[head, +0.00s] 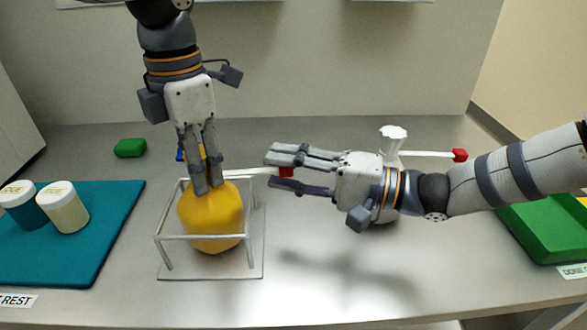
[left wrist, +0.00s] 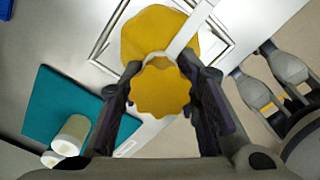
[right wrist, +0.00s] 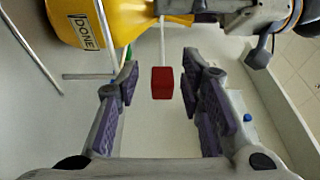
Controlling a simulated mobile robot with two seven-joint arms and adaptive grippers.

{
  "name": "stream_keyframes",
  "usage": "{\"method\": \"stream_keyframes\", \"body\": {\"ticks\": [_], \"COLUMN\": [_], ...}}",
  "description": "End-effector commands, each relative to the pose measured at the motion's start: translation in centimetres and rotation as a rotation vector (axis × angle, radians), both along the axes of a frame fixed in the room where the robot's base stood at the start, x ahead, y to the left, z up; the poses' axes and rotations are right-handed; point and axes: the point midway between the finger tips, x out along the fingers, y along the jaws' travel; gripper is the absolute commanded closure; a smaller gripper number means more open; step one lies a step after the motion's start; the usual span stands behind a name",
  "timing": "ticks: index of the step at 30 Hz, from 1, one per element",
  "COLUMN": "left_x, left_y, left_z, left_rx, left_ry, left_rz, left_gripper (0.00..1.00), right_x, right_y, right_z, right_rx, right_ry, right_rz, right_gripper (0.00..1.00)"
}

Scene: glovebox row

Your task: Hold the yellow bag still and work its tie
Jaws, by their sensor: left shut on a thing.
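The yellow bag (head: 212,220) stands inside a wire frame (head: 198,237). My left gripper (head: 208,188) is shut on the bag's gathered neck from above; the ruffled top (left wrist: 160,90) shows between its fingers in the left wrist view. The white tie (left wrist: 187,32) circles the neck below the fingers and runs out sideways to a red tab (right wrist: 162,83). My right gripper (head: 275,168) is open, with the red tab between its fingers; in the right wrist view gaps show on both sides of the tab. The part of the neck inside the left fingers is hidden.
A second white-topped bag (head: 393,134) with a red-ended tie (head: 459,155) stands behind my right gripper. A green tray (head: 540,225) is at right. A green block (head: 130,148) lies at back left.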

Motion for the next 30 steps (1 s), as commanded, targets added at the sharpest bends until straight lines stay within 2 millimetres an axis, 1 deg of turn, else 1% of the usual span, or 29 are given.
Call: {"method": "stream_keyframes", "body": {"ticks": [2,10,12,15,19,28,29,30], "left_x": [0.0,0.0,0.0,0.0,0.0,0.0,0.0,0.0], "left_y": [0.0,0.0,0.0,0.0,0.0,0.0,0.0,0.0], "left_z": [0.1,0.1,0.1,0.1,0.1,0.1,0.1,0.1], "left_rx": [0.000,0.000,0.000,0.000,0.000,0.000,0.000,0.000], "left_ry": [-0.001,-0.001,-0.001,-0.001,-0.001,-0.001,-0.001,-0.001], "left_rz": [0.000,0.000,0.000,0.000,0.000,0.000,0.000,0.000], "left_gripper": [1.00,1.00,1.00,1.00,1.00,1.00,0.65,0.56], "right_x": [-0.1,-1.5,-1.8,-2.1,-2.4,-2.4,-2.4,-2.4], "right_y": [-1.0,-8.0,-9.5,-10.9,-11.6,-11.6,-11.6,-11.6], "right_z": [0.0,-0.1,-0.1,-0.2,-0.2,-0.2,-0.2,-0.2], "right_rx": [0.001,0.002,0.001,0.001,-0.001,-0.001,-0.001,-0.001], "right_ry": [0.000,0.000,-0.001,-0.001,0.000,0.000,0.000,0.000], "right_rz": [-0.004,-0.007,-0.006,-0.003,-0.001,-0.001,-0.001,-0.001], "right_gripper": [0.65,0.65,0.65,0.65,0.65,0.65,0.65,0.65]}}
